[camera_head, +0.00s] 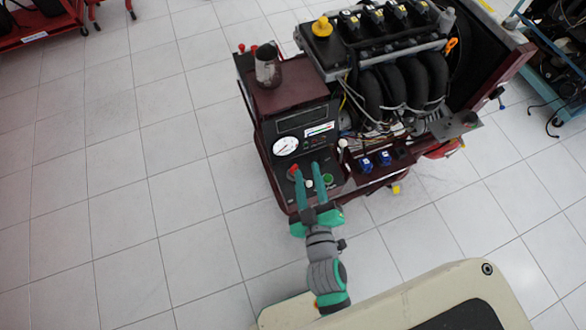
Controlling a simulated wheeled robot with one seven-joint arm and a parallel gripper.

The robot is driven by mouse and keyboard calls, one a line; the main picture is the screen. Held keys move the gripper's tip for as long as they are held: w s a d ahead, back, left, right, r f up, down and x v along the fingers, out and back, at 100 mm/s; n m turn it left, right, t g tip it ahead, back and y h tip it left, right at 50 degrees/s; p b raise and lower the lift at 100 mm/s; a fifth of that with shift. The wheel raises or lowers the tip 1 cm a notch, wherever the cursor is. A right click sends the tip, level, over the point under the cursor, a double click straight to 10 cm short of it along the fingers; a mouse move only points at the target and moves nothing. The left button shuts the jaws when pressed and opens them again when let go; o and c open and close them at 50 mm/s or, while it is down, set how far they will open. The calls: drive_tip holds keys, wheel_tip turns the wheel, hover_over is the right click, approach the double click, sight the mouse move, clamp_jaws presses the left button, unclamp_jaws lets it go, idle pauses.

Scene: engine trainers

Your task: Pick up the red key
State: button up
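A small red piece (292,171), which looks like the red key, is on the lower left of the dark control panel (290,124) of the engine trainer. It is small, and its exact shape cannot be made out. My gripper (307,169) reaches over the lower part of the panel, with its two green fingers apart and pointing away from me. The left fingertip is right beside the red piece and may cover part of it. I cannot tell whether they touch.
A green button (328,180) is right of my fingers. A round white gauge (286,146) sits above them. Blue-capped parts (366,164) stand on the trainer's shelf to the right. A grey-and-brown cup-like object (267,68) stands on top.

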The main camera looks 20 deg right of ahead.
drive_tip(key=w+d+r+m+g+h, duration=0.1)
drive_tip(key=w+d+r+m+h, duration=0.1)
drive_tip(key=w+d+r+h, duration=0.45)
drive_tip(key=w+d+r+m+g+h, duration=0.15)
drive_tip(key=w+d+r, duration=0.3)
drive_tip(key=d, duration=0.55)
drive_tip(key=d+r+m+g+h, duration=0.3)
drive_tip(key=d+r+m, duration=0.1)
drive_tip(key=d, duration=0.2)
drive_tip(key=m+g+y, duration=0.9)
drive_tip(key=g+y, duration=0.2)
drive_tip(key=y, duration=0.3)
hover_over(294, 167)
drive_tip(key=shift+n, duration=0.25)
wheel_tip(294, 167, down, 23)
drive_tip(key=shift+w+r, duration=0.1)
drive_tip(key=shift+f, duration=2.9)
